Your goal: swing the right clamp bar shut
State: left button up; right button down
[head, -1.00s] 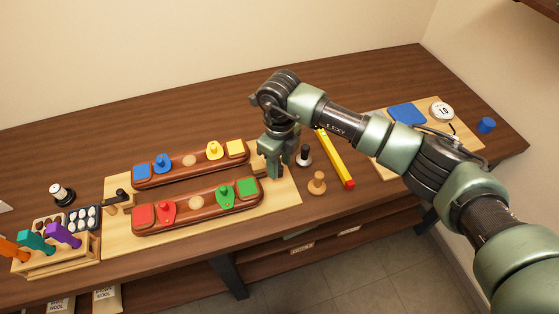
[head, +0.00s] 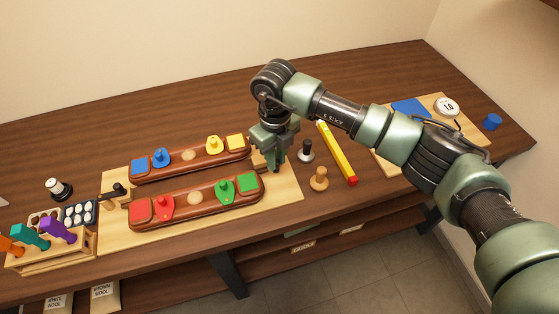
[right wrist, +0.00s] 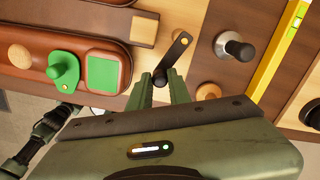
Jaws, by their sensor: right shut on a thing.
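The right clamp bar (right wrist: 172,60) is a short dark bar with a brass pivot at one end and a black knob (right wrist: 160,79) at the other. In the right wrist view it slants beside the end of a pale wooden block (right wrist: 144,30), not across it. My right gripper (right wrist: 163,88) is shut on the knob, which sits between its fingertips. In the head view my right gripper (head: 275,167) points down at the right end of the board and hides most of the bar.
Two brown saddles (head: 222,199) with coloured pieces lie on the pale board (head: 290,193). The left clamp bar (head: 117,191) is at its left end. A black-topped peg (head: 306,150), a wooden knob (head: 319,179) and a yellow level (head: 337,152) stand close right of my gripper.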

jog(key=m+b, duration=0.1)
jog(key=a+m+b, duration=0.1)
jog(key=shift+w+a+f+m, duration=0.15)
jog(key=shift+w+a+m, duration=0.1)
jog(key=shift+m, duration=0.15)
jog(key=m+b, duration=0.1)
jog(key=a+m+b, duration=0.1)
jog(key=m+b, duration=0.1)
jog(key=shift+w+a+m, duration=0.25)
jog(key=shift+w+m, duration=0.05)
jog(key=shift+w, duration=0.05)
jog(key=m+b, duration=0.1)
jog(key=w+a+m+b, duration=0.1)
jog(key=m+b, duration=0.1)
jog(key=shift+w+a+m, duration=0.1)
jog(key=shift+m, duration=0.2)
jog(key=shift+w+a+r+m+b, duration=0.15)
jog(key=shift+w+m+b, duration=0.25)
jog(key=shift+m, duration=0.45)
jog(key=shift+w+a+r+m+b, duration=0.15)
jog(key=shift+w+m+b, duration=0.25)
jog(key=shift+m, duration=0.45)
jog(key=c, duration=1.3)
grip_release()
